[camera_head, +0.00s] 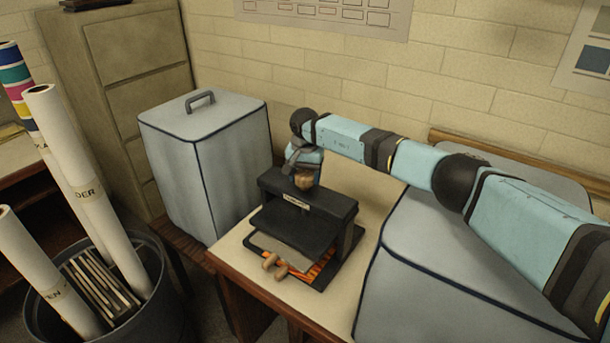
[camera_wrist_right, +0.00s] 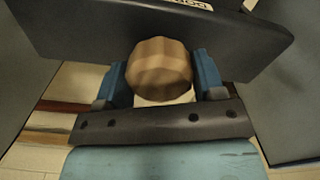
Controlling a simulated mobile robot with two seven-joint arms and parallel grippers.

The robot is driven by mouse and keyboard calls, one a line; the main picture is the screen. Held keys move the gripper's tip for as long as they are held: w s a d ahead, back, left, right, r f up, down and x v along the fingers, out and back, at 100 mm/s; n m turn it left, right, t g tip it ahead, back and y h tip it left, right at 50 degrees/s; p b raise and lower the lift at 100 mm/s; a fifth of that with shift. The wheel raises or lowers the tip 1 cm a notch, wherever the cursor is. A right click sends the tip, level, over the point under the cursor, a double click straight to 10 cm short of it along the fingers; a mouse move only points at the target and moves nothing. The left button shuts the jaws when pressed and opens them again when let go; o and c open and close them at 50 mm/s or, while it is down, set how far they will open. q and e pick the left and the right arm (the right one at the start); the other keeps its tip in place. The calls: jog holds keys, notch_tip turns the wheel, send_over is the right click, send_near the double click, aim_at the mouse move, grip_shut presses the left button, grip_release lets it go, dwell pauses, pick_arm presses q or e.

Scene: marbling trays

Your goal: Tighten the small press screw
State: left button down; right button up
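The small black press (camera_head: 325,212) stands near the left end of the table. Its screw has a round, faceted wooden knob (camera_head: 304,181) on top of the black crossbar. My right gripper (camera_head: 305,168) comes down to the knob from behind the press. In the right wrist view the knob (camera_wrist_right: 160,68) sits between the two blue fingers of the right gripper (camera_wrist_right: 162,78), which appear to touch it on both sides. The screw's shaft is hidden below the knob. My left gripper is not in view.
Two wooden handles (camera_head: 272,264) and an orange patterned sheet show at the press front. Grey covered boxes stand left (camera_head: 205,160) and right (camera_head: 440,275), the right one under my arm. A bin (camera_head: 150,300) with paper rolls stands front left.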

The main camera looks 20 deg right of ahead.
dwell(0.3)
jog(key=shift+f+m+b, duration=0.1)
jog(key=shift+m+b, duration=0.75)
jog(key=shift+m, duration=0.15)
jog(key=m+b, duration=0.2)
jog(key=m, duration=0.1)
jog(key=m+b, duration=0.1)
jog(key=m, duration=0.3)
jog(key=m+b, duration=0.1)
jog(key=m, duration=0.2)
jog(key=shift+m, duration=0.3)
jog(key=m, duration=0.4)
jog(key=shift+m+b, duration=0.3)
jog(key=m, duration=0.4)
jog(key=shift+m, duration=0.3)
jog(key=m, duration=0.4)
jog(key=shift+r+p, duration=0.2)
jog(key=shift+p, duration=0.1)
jog(key=shift+m, duration=2)
